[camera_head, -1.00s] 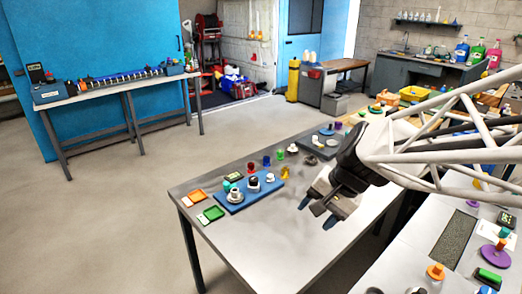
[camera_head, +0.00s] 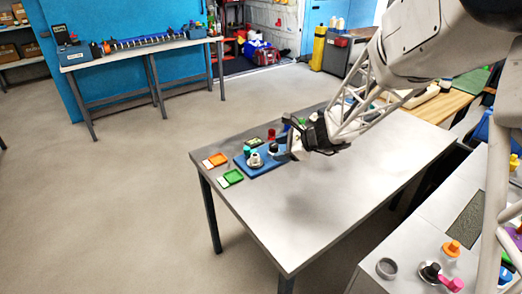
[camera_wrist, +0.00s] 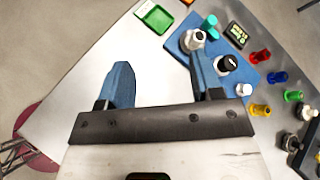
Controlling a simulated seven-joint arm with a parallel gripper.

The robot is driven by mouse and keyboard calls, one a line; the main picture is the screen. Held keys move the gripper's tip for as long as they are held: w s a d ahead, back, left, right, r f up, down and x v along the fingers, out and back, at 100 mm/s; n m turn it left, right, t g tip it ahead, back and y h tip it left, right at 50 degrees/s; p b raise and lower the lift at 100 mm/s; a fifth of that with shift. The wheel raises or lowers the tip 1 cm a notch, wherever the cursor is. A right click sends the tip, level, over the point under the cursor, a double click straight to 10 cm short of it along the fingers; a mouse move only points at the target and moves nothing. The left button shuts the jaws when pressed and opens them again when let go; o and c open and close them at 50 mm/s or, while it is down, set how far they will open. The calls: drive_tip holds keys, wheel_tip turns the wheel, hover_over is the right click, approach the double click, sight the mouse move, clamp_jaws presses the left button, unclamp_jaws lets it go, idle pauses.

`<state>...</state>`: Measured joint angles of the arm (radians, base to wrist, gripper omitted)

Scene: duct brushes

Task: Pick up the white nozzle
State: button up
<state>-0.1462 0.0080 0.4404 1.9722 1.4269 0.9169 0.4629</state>
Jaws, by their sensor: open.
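My gripper (camera_head: 292,146) is open and empty above the table, beside the right end of the blue tray (camera_head: 262,168). In the wrist view, its two blue fingers (camera_wrist: 160,70) stand wide apart with bare tabletop between them. A small white nozzle-like piece (camera_wrist: 243,90) sits at the tray's near end, right of the right finger. A white piece with a grey base (camera_wrist: 192,40) stands on the tray (camera_wrist: 222,52) just beyond that fingertip. Another white-topped piece (camera_wrist: 307,111) stands off the tray at the right edge. I cannot tell for certain which is the white nozzle.
On the tray stand a black-capped piece (camera_wrist: 228,64) and a teal piece (camera_wrist: 210,22). Red (camera_wrist: 261,56), blue (camera_wrist: 277,77), yellow (camera_wrist: 260,109) and green (camera_wrist: 293,96) pieces stand right of it. A green dish (camera_wrist: 155,17) lies at the left. The table's front is clear.

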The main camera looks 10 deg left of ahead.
sight(254, 154)
drive_tip(key=w+a+f+m+t, duration=0.1)
drive_tip(key=w+f+m, duration=0.1)
drive_tip(key=w+f, duration=0.1)
drive_tip(key=w+a+f+m+t, duration=0.1)
drive_tip(key=w+a+f+m, duration=0.1)
drive_tip(key=w+f, duration=0.2)
drive_tip(key=w+a+f+m+t+y, duration=0.1)
drive_tip(key=w+a+f+m, duration=0.1)
drive_tip(key=w+f+m, duration=0.1)
drive_tip(key=shift+w+f, duration=0.35)
drive_tip(key=shift+f, duration=0.45)
drive_tip(key=shift+x, duration=1.3)
drive_tip(key=shift+x, duration=2.6)
drive_tip(key=shift+s, duration=0.1)
